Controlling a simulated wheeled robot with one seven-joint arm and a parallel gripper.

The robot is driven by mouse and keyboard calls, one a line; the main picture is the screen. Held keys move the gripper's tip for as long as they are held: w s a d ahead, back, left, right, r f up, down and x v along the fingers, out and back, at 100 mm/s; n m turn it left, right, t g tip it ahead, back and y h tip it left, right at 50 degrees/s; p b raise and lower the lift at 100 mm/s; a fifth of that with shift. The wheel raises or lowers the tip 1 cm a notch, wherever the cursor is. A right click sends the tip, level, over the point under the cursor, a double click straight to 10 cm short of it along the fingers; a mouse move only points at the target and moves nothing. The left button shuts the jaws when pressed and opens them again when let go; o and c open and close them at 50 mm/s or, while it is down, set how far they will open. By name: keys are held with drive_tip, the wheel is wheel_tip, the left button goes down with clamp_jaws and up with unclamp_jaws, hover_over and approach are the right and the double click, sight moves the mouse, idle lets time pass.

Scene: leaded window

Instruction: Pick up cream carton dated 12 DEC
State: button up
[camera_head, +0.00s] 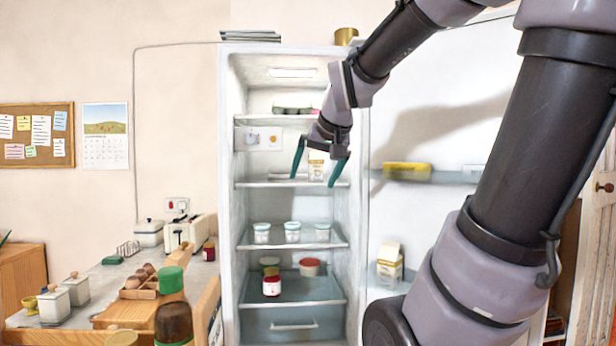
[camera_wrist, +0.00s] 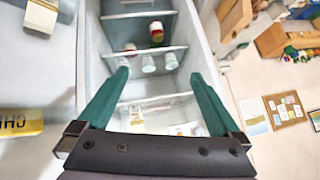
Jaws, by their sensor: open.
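A small white-and-tan carton (camera_head: 316,166) stands on a middle-upper shelf inside the open fridge. A second carton, cream-coloured with a gabled top (camera_head: 389,262), stands low in the fridge door; it also shows in the wrist view (camera_wrist: 41,16). No date is readable on either carton. My gripper (camera_head: 319,180), with green fingers, is open in front of the first carton, which appears between the fingers in the head view. In the wrist view the fingers (camera_wrist: 157,80) are wide apart with nothing held. I cannot tell how far the carton is from them.
Several white jars (camera_head: 292,232) stand one shelf below. A red-labelled jar (camera_head: 271,285) is lower. A yellow pack (camera_head: 407,171) sits on the door shelf to the right. The fridge walls and shelves (camera_head: 290,184) bound the space closely. A cluttered counter (camera_head: 95,285) is left.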

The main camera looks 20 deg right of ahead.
drive_tip(key=w+d+r+t+h, duration=0.1)
drive_tip(key=w+d+r, duration=0.25)
drive_tip(key=w, duration=0.55)
drive_tip(key=w+d+r+t+h, duration=0.15)
drive_tip(key=w+d, duration=0.35)
drive_tip(key=w, duration=0.5)
drive_tip(key=n+t, duration=0.1)
drive_tip(key=t, duration=0.1)
approach(317, 156)
drive_tip(key=shift+h, duration=0.35)
drive_tip(key=x, duration=0.5)
drive_tip(key=shift+w+a+f, duration=0.15)
drive_tip(key=shift+w+f, duration=0.05)
drive_tip(key=shift+f, duration=0.15)
drive_tip(key=shift+x, duration=3.15)
drive_tip(key=shift+a+r, duration=0.1)
clamp_jaws()
